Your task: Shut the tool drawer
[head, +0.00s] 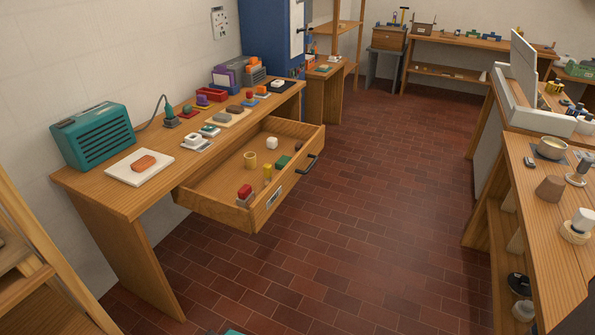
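The tool drawer (222,188) is pulled far out from under the wooden workbench (115,195) on the left. Its front has a dark handle (306,164) and a small label plate (274,196). Inside the drawer lie a yellow cup-like piece (250,160), a green block (283,161), a white piece (272,143), a red-topped piece (245,194) and a few other small items. My gripper is not in view.
A teal radio-like box (93,136) and several small tools stand on the bench top. The tiled floor (385,200) before the drawer is clear. Another bench (545,195) stands on the right, and a blue cabinet (270,38) at the back.

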